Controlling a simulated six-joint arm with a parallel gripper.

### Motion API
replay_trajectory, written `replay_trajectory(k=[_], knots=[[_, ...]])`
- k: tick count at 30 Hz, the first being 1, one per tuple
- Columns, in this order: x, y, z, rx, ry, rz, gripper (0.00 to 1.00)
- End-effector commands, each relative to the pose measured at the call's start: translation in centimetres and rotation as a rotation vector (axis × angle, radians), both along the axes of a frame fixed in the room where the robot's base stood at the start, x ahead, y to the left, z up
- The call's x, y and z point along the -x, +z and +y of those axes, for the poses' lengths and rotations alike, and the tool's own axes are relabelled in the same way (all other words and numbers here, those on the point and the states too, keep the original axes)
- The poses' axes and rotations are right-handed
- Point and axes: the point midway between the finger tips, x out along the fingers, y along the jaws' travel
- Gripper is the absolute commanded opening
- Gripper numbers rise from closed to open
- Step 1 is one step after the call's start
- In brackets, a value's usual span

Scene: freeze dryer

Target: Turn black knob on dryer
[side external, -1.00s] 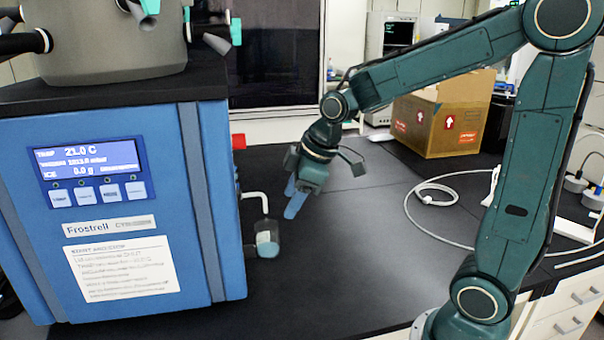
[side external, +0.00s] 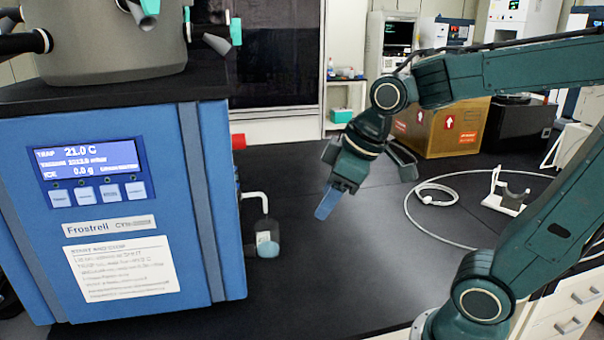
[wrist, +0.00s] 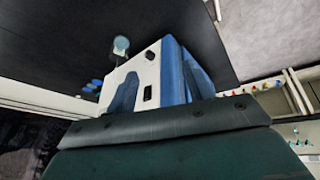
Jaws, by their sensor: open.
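The blue freeze dryer (side external: 110,225) stands at the left in the side view, with a lit display (side external: 90,160) on its front. My gripper (side external: 329,200) hangs tilted downward over the bench to its right, its blue fingertip well apart from the dryer. It is open with nothing between the fingers. In the wrist view, the dryer's pale side panel (wrist: 141,75) shows two small dark fittings, an upper one (wrist: 149,54) and a lower one (wrist: 147,92). I cannot tell which, if either, is the black knob. The side view hides most of that panel.
A white pipe with a small bottle (side external: 267,238) juts from the dryer's right side, below a red fitting (side external: 238,141). A cardboard box (side external: 440,128) stands behind my arm. A white cable (side external: 412,214) loops on the bench at right. The bench between dryer and cable is clear.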

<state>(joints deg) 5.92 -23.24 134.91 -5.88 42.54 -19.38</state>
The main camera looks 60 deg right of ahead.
Motion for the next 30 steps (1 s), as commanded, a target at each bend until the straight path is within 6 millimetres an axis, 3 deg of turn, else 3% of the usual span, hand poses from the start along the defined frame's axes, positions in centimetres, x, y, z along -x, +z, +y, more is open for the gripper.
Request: replay_trajectory(k=[20, 30], knots=[[0.7, 0.1, 0.1, -0.009, -0.021, 0.000, 0.52], [-2.0, -2.1, -0.3, -0.030, 0.089, 0.047, 0.52]])
